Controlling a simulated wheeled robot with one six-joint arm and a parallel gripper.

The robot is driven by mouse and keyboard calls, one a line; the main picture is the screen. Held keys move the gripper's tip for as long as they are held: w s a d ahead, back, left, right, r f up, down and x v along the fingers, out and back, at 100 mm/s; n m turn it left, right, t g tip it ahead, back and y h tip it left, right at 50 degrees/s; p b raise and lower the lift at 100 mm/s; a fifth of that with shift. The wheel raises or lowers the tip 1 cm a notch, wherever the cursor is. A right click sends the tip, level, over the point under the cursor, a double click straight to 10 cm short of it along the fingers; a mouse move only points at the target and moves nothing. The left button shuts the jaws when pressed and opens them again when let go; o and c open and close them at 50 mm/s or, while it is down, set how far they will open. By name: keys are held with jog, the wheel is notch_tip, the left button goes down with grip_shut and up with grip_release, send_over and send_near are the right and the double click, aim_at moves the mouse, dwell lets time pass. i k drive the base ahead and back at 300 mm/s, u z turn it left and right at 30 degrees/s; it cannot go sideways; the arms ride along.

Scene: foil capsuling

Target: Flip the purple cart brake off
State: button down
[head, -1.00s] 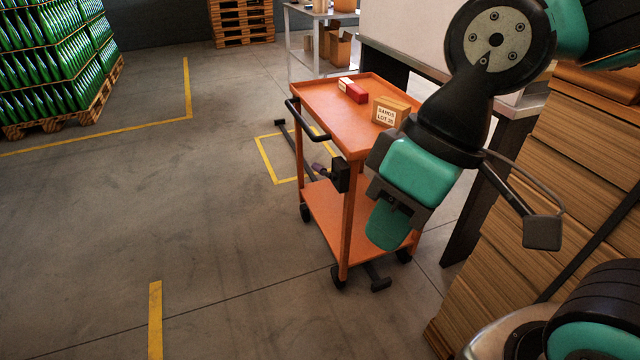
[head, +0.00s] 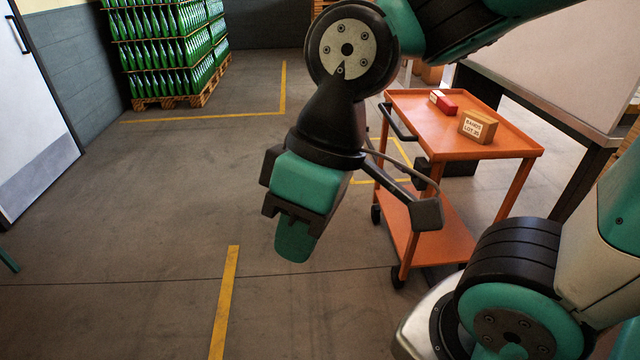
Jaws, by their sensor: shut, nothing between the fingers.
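The orange two-shelf cart (head: 520,141) stands right of centre, beyond my arm. Its black push handle (head: 398,124) is on its left side. A black box-like part (head: 422,174) sits at its near left post. I cannot make out the purple brake now; my wrist and its cable arm cover part of that side. My gripper (head: 295,242) hangs pointing down over the open floor, left of the cart and apart from it. Its teal fingers are shut with nothing between them.
A red-and-white box (head: 444,103) and a cardboard box (head: 478,127) lie on the cart's top. A pallet of green bottles (head: 170,50) stands at the back left. A white door (head: 30,110) is at the left. The floor left of the cart is clear.

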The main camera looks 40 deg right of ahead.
aim_at(404, 169)
jog(key=u, duration=0.8)
jog(key=i, duration=1.55)
jog(key=z, duration=1.95)
